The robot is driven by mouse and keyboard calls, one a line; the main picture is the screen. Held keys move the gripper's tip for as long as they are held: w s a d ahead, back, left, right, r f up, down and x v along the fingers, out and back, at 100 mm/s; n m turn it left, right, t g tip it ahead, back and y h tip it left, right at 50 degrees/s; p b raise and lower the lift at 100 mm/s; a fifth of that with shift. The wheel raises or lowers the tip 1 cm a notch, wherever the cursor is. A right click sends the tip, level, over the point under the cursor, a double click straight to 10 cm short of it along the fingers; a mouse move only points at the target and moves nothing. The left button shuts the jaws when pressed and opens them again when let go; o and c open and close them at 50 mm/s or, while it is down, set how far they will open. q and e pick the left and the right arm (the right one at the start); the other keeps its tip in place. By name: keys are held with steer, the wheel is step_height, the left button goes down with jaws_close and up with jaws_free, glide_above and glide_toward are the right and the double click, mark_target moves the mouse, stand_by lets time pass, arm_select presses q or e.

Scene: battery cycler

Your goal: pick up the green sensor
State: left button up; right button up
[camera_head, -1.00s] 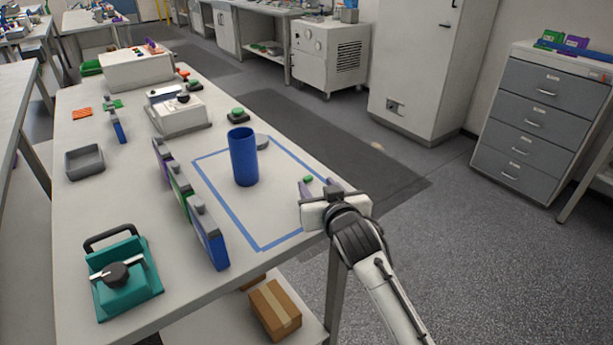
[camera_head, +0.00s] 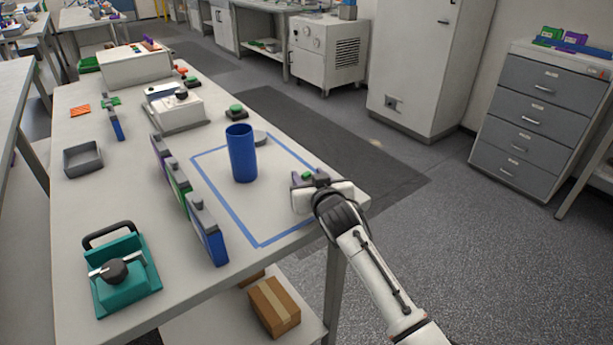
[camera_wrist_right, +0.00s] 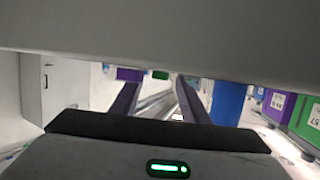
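A small green piece, likely the green sensor (camera_head: 307,175), shows at the right edge of the table. My right gripper (camera_head: 309,178) is around or just above it, with a finger on each side. The gripper hides most of the piece, and I cannot tell whether they touch. In the right wrist view, the two dark fingers (camera_wrist_right: 158,100) stand apart with a gap between them. A green patch (camera_wrist_right: 160,75) shows at the top of that gap, partly cut off by a grey edge. My left gripper is not in view.
A blue cylinder (camera_head: 242,153) stands inside the blue tape outline (camera_head: 222,204), left of my right gripper. A row of upright purple, green and blue modules (camera_head: 207,236) stands further left. A teal clamp device (camera_head: 124,276) sits at the front left. A green button (camera_head: 236,109) lies behind the cylinder.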

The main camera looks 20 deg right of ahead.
jaws_close()
step_height(320, 180, up, 10)
stand_by(0.6)
